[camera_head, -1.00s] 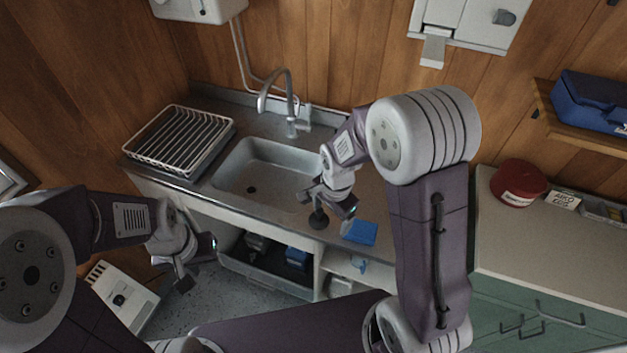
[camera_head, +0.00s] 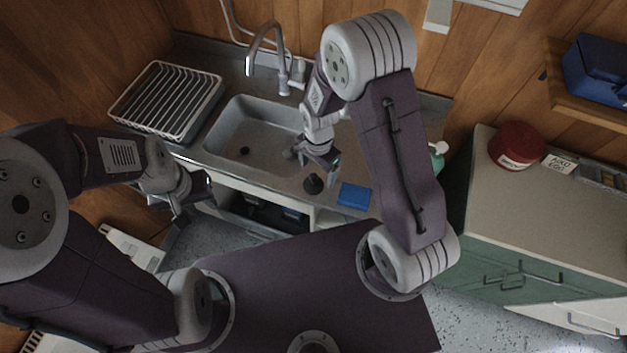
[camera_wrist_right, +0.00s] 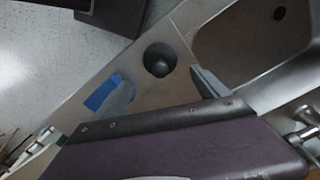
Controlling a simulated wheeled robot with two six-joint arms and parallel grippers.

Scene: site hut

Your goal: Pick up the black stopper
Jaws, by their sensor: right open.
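The black stopper (camera_head: 313,184) sits on the counter's front strip, between the sink and the blue cloth. It also shows in the right wrist view (camera_wrist_right: 159,59) as a dark round shape, with nothing gripping it. My right gripper (camera_head: 315,163) is open and empty, just behind and above the stopper in the head view. In the right wrist view one grey finger is to the right of the stopper and a blurred grey shape, perhaps the other finger, is to its left. My left gripper (camera_head: 180,203) hangs in front of the counter, away from the stopper; its jaw opening is unclear.
The sink (camera_head: 225,155) with a tall tap (camera_head: 283,65) is behind the stopper. A blue cloth (camera_head: 354,195) lies just right of it. A dish rack (camera_head: 165,98) stands on the left. A red tin (camera_head: 516,146) stands on the green cabinet (camera_head: 500,230).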

